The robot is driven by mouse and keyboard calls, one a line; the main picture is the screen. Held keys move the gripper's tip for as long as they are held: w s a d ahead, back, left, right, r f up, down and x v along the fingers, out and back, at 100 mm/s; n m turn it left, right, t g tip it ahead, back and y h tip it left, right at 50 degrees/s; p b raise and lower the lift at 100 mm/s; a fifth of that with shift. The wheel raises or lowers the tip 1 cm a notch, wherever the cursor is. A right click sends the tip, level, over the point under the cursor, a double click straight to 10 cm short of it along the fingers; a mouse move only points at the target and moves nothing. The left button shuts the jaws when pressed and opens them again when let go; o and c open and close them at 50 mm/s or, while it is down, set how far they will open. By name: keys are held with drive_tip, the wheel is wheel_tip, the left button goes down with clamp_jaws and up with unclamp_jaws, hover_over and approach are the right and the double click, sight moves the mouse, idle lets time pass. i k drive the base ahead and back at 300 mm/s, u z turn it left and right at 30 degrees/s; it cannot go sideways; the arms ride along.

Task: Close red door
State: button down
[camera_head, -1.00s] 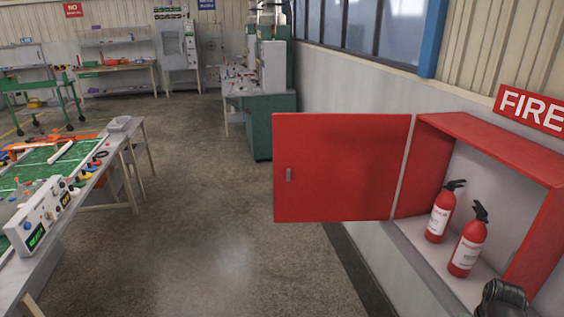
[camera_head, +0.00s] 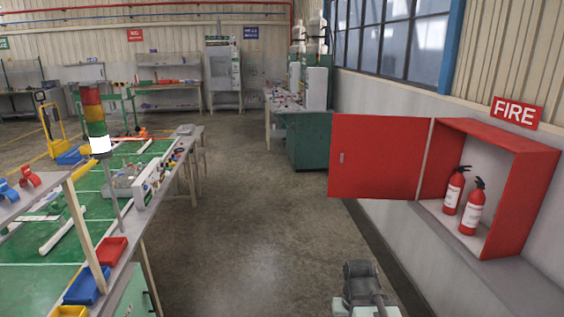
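The red door (camera_head: 377,160) stands wide open, swung out to the left from the red wall cabinet (camera_head: 522,190). It has a small grey handle (camera_head: 342,158) near its left edge. Two red fire extinguishers, one on the left (camera_head: 453,191) and one on the right (camera_head: 471,207), stand upright inside the cabinet. A dark part of my arm shows at the bottom, right of centre, below and apart from the door. My gripper's fingers cannot be made out.
A workbench with a green top (camera_head: 40,278) and coloured bins runs along the left. A green-based machine (camera_head: 309,140) stands behind the door. The grey floor (camera_head: 250,220) between bench and wall is clear. A red FIRE sign (camera_head: 516,112) is above the cabinet.

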sight(383, 156)
drive_tip(key=u, duration=0.1)
drive_tip(key=i, duration=0.85)
drive_tip(key=u, duration=1)
drive_tip(key=i, duration=2.05)
drive_tip(key=u, duration=0.3)
